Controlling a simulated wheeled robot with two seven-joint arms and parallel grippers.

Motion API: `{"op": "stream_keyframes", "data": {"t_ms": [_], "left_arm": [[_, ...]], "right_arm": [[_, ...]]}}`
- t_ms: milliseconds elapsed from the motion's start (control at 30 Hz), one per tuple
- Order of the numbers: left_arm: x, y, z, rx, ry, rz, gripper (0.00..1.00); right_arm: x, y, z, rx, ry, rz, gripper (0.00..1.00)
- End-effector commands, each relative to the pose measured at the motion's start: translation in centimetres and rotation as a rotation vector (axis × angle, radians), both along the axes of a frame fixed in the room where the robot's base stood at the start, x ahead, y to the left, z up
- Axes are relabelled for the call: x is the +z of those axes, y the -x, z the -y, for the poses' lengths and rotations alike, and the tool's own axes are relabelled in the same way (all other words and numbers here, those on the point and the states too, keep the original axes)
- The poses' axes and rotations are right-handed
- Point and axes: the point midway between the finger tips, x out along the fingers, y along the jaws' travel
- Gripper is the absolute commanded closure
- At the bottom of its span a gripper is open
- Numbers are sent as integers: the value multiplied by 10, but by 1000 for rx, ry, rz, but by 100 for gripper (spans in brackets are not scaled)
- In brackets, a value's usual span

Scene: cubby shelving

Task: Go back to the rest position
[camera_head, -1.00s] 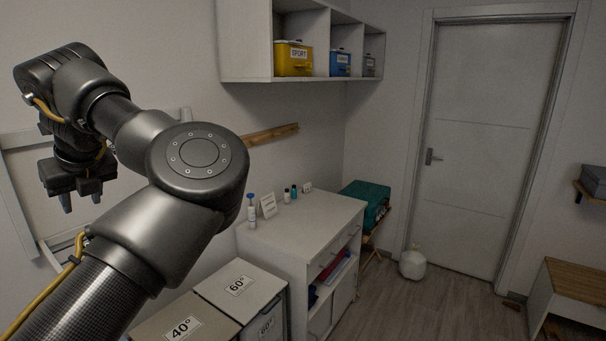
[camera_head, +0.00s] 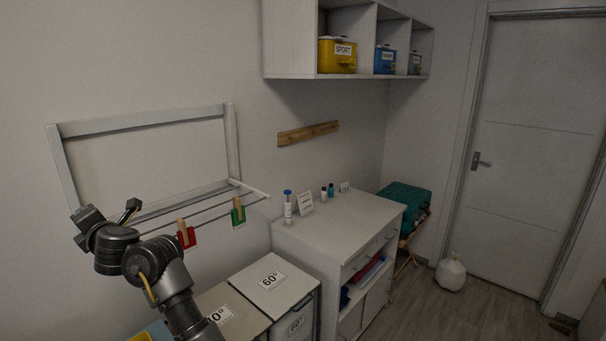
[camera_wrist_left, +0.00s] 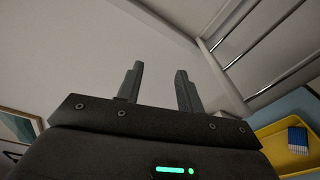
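My left arm (camera_head: 172,283) comes in from the bottom left of the head view, folded, with its end in front of the drying rack. My left gripper (camera_wrist_left: 159,69) shows in the wrist view with its two fingers apart and nothing between them. In the head view the fingers are small and dark at the arm's end, and their gap is hard to make out. My right arm and right gripper show in neither view.
A wall drying rack (camera_head: 232,140) holds red (camera_head: 187,237) and green (camera_head: 238,215) clipped pieces. Lidded 60° bin (camera_head: 288,297), white cabinet (camera_head: 335,228) and wall cubby shelf (camera_head: 291,40) stand to the right. A yellow tray (camera_wrist_left: 275,146) shows in the wrist view.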

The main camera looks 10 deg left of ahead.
Motion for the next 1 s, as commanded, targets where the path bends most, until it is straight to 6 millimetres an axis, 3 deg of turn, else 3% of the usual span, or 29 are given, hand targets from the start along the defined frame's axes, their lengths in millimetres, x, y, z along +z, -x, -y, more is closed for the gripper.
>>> {"op": "stream_keyframes", "data": {"t_ms": [167, 267, 367, 467, 633, 800, 1000], "left_arm": [[-53, -18, 57, -323, -343, -437, 63], [-101, -20, 106, -538, -519, -698, 63], [-161, -7, 159, -770, -680, -953, 63], [-219, 22, 208, -996, -813, -1174, 63], [-303, 98, 276, -1363, -991, -1469, 63], [-348, 168, 315, -1632, -1097, -1632, 63], [-376, 235, 345, -1876, -1187, -1739, 63]], "right_arm": [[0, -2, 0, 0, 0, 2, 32], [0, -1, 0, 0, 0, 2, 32], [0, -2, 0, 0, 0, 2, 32], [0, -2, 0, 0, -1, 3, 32], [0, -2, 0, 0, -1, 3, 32], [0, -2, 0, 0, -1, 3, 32], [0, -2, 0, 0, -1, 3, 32]]}}
